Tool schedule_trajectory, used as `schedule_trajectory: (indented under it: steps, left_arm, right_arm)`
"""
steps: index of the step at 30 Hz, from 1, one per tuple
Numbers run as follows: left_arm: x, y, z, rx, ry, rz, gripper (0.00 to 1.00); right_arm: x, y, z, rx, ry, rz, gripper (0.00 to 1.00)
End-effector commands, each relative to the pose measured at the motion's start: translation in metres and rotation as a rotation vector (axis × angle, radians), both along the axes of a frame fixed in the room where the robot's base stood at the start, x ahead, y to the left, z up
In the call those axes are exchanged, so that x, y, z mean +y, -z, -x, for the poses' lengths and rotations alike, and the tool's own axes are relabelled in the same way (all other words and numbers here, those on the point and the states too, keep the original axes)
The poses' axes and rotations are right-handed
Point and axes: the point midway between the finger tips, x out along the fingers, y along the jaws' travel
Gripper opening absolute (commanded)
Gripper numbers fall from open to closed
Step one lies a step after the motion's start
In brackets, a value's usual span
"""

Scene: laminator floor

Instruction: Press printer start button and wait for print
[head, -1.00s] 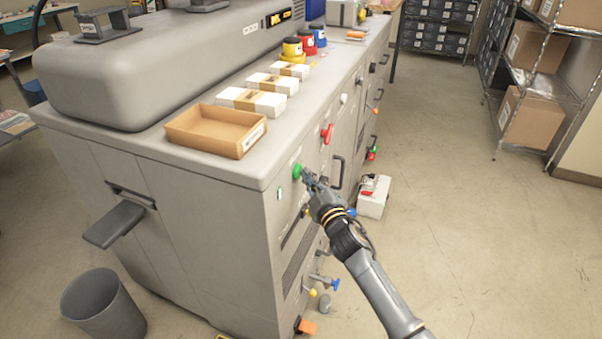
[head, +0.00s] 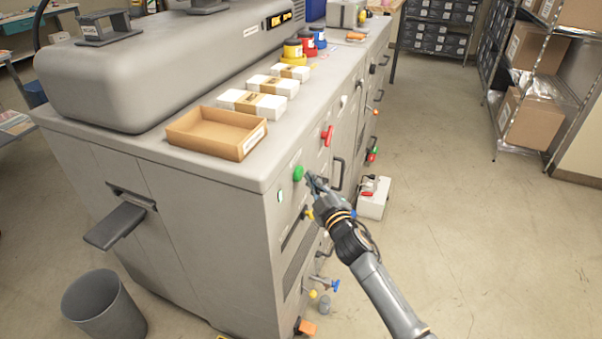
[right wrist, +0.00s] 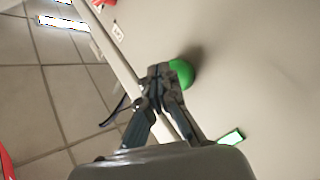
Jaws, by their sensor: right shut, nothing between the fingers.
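The printer is a large grey machine (head: 210,215) filling the left and middle of the head view. Its round green button (head: 298,173) is on the side panel near the front corner. My right gripper (head: 309,178) is shut and empty, its fingertips just right of the green button in the head view. In the right wrist view the shut fingertips (right wrist: 163,70) overlap the edge of the green button (right wrist: 183,73). I cannot tell whether they touch it. My left gripper is out of view.
A red knob (head: 327,134) and several other coloured controls are on the same panel. An open cardboard tray (head: 182,147) and paper stacks lie on top. A white box (head: 373,203) stands on the floor by the machine. The floor (head: 480,240) at right is clear.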

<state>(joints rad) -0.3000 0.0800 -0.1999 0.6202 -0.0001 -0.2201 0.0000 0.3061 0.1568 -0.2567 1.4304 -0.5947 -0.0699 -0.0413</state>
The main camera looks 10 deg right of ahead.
Motion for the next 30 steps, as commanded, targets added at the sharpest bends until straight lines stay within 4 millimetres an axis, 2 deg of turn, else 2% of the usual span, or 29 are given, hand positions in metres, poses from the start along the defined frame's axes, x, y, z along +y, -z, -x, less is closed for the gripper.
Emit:
schedule_trajectory:
  steps: [14,30]
  left_arm:
    - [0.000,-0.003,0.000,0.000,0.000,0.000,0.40]
    - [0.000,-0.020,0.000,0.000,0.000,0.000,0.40]
  right_arm:
    - [-0.006,0.000,0.004,0.001,0.001,0.000,0.00]
    - [-0.044,0.000,0.030,0.002,0.000,-0.001,0.00]
